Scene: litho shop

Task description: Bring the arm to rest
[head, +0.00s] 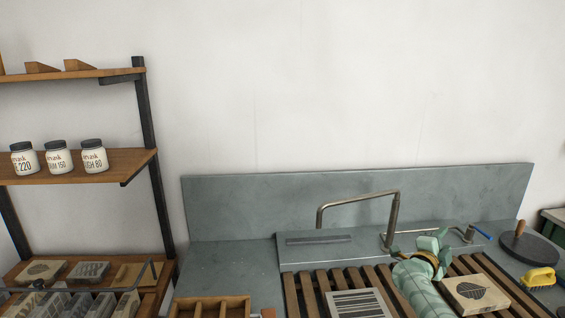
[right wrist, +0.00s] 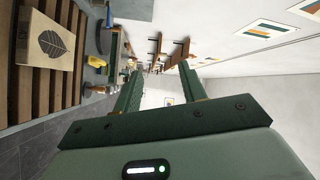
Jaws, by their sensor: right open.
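My right arm, pale green, comes up from the bottom of the head view over the slatted wooden rack. Its gripper (head: 436,246) is open, with the fingers apart and nothing visible between them. In the right wrist view the two dark green fingers of the right gripper (right wrist: 158,84) stand apart with only the room beyond showing between them. My left gripper is in neither view.
A leaf-printed block (head: 476,294) lies on the slatted rack (head: 300,292) right of my arm; a striped block (head: 358,303) lies left of it. A bent metal tap (head: 393,222) stands behind. A yellow-handled brush (head: 538,277) and dark disc (head: 531,249) lie at right. Jars (head: 58,158) stand on a shelf.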

